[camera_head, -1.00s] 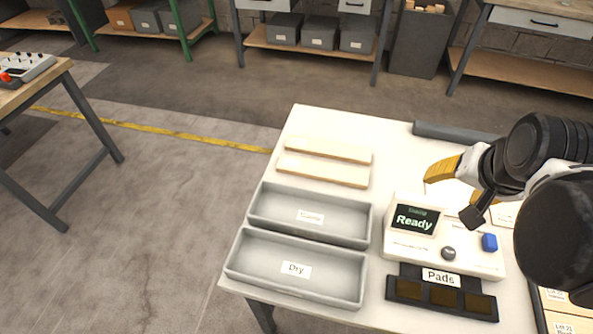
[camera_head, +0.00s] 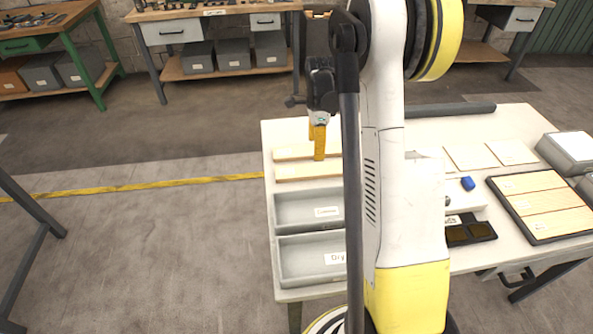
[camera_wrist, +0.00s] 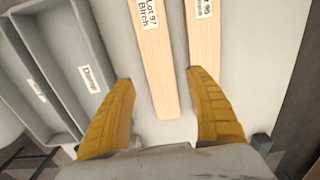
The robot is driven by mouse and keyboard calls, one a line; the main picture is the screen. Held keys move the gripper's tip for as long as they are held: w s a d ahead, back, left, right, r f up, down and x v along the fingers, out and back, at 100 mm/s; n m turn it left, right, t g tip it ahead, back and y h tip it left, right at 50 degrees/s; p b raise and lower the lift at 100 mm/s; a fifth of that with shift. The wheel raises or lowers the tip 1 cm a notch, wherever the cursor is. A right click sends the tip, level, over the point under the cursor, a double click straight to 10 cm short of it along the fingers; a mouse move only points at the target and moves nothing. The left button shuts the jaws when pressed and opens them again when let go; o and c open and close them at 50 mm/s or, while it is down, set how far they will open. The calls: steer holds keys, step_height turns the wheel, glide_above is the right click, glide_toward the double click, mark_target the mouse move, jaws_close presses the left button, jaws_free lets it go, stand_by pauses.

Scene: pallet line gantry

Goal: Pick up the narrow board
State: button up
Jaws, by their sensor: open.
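Two pale wooden boards lie side by side on the white table, left of my arm in the head view: a near board (camera_head: 295,173) beside the grey trays and a far board (camera_head: 292,153). In the wrist view the near board (camera_wrist: 160,75) is labelled Lot 97 Birch; the far board (camera_wrist: 204,45), with a partly readable Lot label, looks slightly narrower. My gripper (camera_head: 319,158) points down over the boards, open and empty. In the wrist view its yellow fingers (camera_wrist: 160,78) show either side of the Lot 97 board. My arm hides the boards' right ends in the head view.
Two grey trays stand in front of the boards, one (camera_head: 283,210) with a hard-to-read label and one (camera_head: 290,262) marked Dry. Right of my arm are a dark tray of boards (camera_head: 497,193), thin boards (camera_head: 512,152) and a grey box (camera_head: 568,160). A dark bar (camera_head: 450,110) lies along the back edge.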

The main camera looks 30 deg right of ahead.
steer(key=b, duration=0.2)
glide_above(317, 168)
step_height(317, 168, down, 4)
steer(key=shift+w+a+f, duration=0.1)
steer(key=shift+w+f, duration=0.05)
steer(key=shift+f, duration=0.1)
steer(key=f+b, duration=0.1)
steer(key=f, duration=0.1)
steer(key=f+b, duration=0.1)
steer(key=f, duration=0.2)
steer(key=shift+s+f, duration=0.2)
steer(key=shift+f, duration=0.15)
steer(key=shift+r, duration=0.1)
steer(key=c, duration=1.1)
